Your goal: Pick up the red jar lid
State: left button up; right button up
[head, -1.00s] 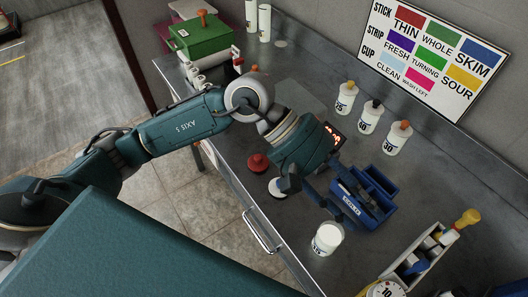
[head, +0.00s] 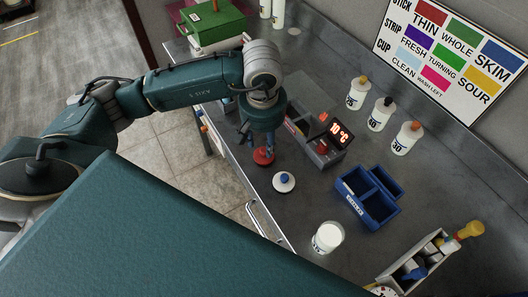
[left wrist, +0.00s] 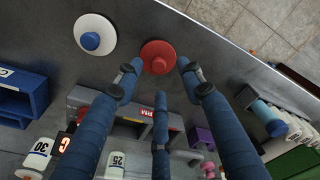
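The red jar lid (head: 263,157) lies flat on the grey counter near its front edge, with a red knob on top. It also shows in the left wrist view (left wrist: 158,50), between and beyond my spread fingers. My left gripper (head: 257,142) points down just above the lid in the head view and hides part of it. In the left wrist view its three blue fingers (left wrist: 158,80) are apart, with nothing between them held. Whether any fingertip touches the lid cannot be told. My right gripper is not in view.
A white lid with a blue knob (head: 284,183) lies close beside the red one. A device with a lit display (head: 338,134) stands behind. A blue divided caddy (head: 365,207) and a white-filled jar (head: 327,237) stand to the right. Several bottles (head: 379,115) stand near the wall.

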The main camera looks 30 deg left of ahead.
aim_at(264, 150)
pick_arm(q)
notch_tip(264, 150, down, 4)
jog(key=shift+w+r+p, duration=0.15)
jog(key=shift+r+p, duration=0.1)
jog(key=shift+p, duration=0.5)
jog(key=shift+w+f, duration=0.1)
jog(key=shift+f, duration=0.25)
grip_shut()
jog(key=shift+r, duration=0.15)
